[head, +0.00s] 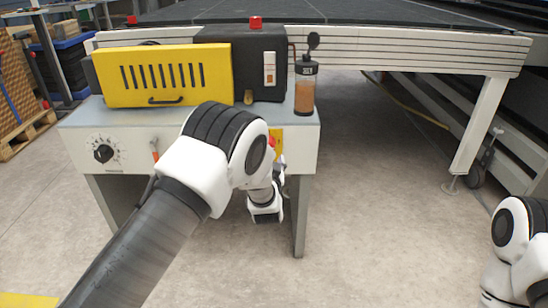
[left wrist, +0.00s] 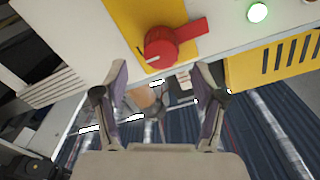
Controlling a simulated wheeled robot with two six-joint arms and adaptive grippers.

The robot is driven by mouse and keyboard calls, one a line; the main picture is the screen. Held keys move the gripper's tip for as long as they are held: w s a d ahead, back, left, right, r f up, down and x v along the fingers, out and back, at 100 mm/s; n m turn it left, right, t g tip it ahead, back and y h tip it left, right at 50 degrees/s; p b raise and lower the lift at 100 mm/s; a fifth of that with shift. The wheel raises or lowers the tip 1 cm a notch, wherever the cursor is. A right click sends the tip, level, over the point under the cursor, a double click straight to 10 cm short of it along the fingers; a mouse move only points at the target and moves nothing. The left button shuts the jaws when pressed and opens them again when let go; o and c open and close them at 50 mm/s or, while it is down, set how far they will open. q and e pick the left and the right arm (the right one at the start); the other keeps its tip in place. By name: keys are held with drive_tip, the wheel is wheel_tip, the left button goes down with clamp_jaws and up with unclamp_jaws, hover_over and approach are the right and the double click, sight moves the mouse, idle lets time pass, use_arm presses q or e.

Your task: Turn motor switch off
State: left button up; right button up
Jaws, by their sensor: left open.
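A red rotary switch (left wrist: 162,45) with a flat red handle sits on a yellow plate (left wrist: 125,18) in the left wrist view. In the head view a piece of the yellow plate (head: 278,137) shows on the right of the machine's front panel, and my arm hides most of the switch. My left gripper (left wrist: 162,72) is open, its two fingertips spread just below the switch with nothing between them. My right gripper is outside the picture; only part of my right arm shows at the lower right.
A lit green lamp (left wrist: 257,12) is beside the switch. The grey machine table (head: 75,117) carries a yellow slotted cover (head: 170,96) and a bottle (head: 305,90). A black dial (head: 103,152) is on the panel's left. The floor (head: 375,220) at right is clear.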

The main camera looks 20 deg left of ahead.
use_arm(q)
drive_tip(key=x, duration=0.1)
drive_tip(key=b+x, duration=0.1)
drive_tip(key=x, duration=0.3)
drive_tip(key=shift+a+f, duration=0.1)
drive_tip(key=shift+f, duration=0.15)
drive_tip(key=shift+w+a+r, duration=0.1)
drive_tip(key=shift+w+r, duration=0.05)
drive_tip(key=shift+w, duration=0.35)
drive_tip(key=c, duration=1.1)
drive_tip(key=shift+c, duration=0.2)
